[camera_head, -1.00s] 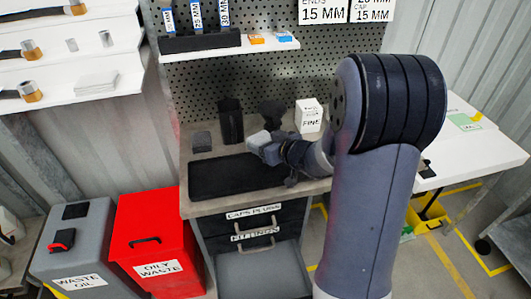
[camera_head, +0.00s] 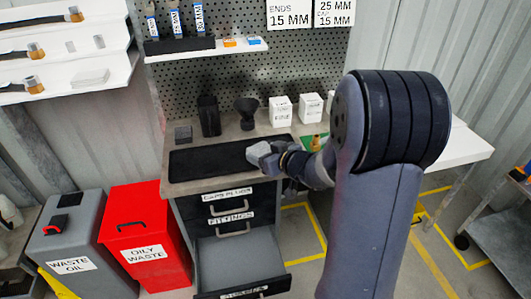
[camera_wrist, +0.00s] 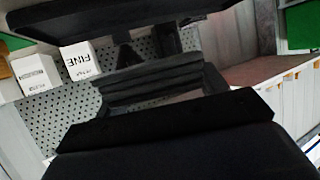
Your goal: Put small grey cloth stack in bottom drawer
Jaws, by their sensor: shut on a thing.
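My gripper (camera_head: 277,158) is shut on the small grey cloth stack (camera_head: 260,151), held up at the right front part of the bench top in the head view. In the wrist view, the stack (camera_wrist: 160,83) shows as dark grey layers between the two dark fingers of my gripper (camera_wrist: 150,72). The bottom drawer (camera_head: 240,262) stands pulled open below and left of my gripper, and its visible inside looks empty. Its front label is cut off by the picture's edge. The two drawers above it, labelled caps plugs and fittings, are shut.
A red oily waste bin (camera_head: 145,235) and grey waste oil bin (camera_head: 85,245) stand left of the drawers.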

